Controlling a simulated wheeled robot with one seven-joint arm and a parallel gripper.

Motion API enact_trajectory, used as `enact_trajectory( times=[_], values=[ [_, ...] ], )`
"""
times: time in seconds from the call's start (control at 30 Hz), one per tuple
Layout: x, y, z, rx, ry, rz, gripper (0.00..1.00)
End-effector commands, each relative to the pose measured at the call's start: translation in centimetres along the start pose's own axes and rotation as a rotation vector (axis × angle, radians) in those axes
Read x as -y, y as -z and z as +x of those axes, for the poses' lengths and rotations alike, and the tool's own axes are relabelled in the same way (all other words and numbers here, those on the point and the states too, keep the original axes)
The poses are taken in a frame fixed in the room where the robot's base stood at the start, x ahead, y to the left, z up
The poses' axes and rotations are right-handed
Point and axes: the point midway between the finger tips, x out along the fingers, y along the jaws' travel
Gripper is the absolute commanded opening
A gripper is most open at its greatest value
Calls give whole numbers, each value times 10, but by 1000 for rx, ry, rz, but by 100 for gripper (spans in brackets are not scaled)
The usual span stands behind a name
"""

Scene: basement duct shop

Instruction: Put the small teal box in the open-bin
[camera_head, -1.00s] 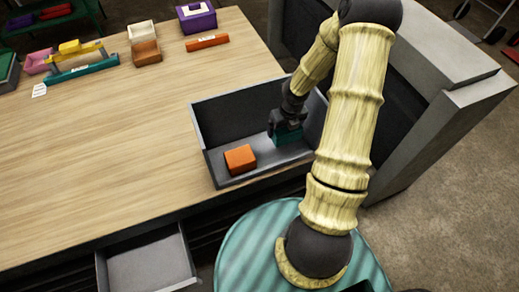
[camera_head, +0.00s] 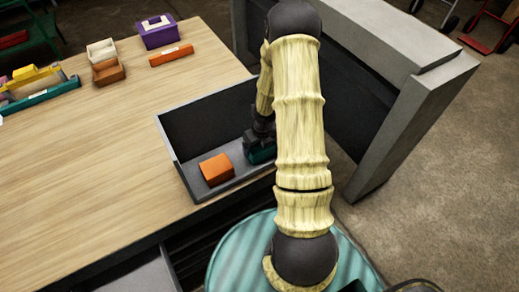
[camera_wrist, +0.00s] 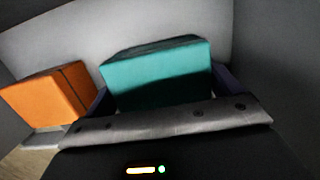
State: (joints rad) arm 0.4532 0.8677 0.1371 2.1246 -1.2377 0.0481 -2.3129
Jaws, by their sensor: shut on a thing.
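The small teal box (camera_wrist: 158,75) is between the fingers of my gripper (camera_wrist: 160,95) in the wrist view, and the gripper is shut on it. In the head view the teal box (camera_head: 262,153) is partly hidden by my gripper (camera_head: 261,143) and arm. It is inside the grey open-bin (camera_head: 179,165), toward the bin's right side. Whether the box touches the bin floor cannot be told. An orange box (camera_head: 217,169) sits in the bin to the left of the teal box, apart from it, and also shows in the wrist view (camera_wrist: 45,98).
The wooden table (camera_head: 100,180) is clear left of the bin. A purple box (camera_head: 158,33), an orange bar (camera_head: 171,55), small open trays (camera_head: 108,70) and a yellow-handled teal item (camera_head: 40,95) stand at the back left. A grey cabinet-like structure (camera_head: 400,100) rises at right.

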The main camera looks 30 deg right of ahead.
Motion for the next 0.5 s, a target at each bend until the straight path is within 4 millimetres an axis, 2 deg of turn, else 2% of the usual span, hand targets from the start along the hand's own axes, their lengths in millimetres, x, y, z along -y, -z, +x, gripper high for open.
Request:
enact_trajectory(
  times=[0.03, 0.07, 0.47, 0.5],
  values=[
    [0, 2, 12, -1, 1, -3, 63],
    [0, 2, 14, 0, 1, -3, 63],
    [0, 2, 16, 1, 1, -1, 63],
    [0, 2, 16, 0, 1, -1, 93]
  ],
)
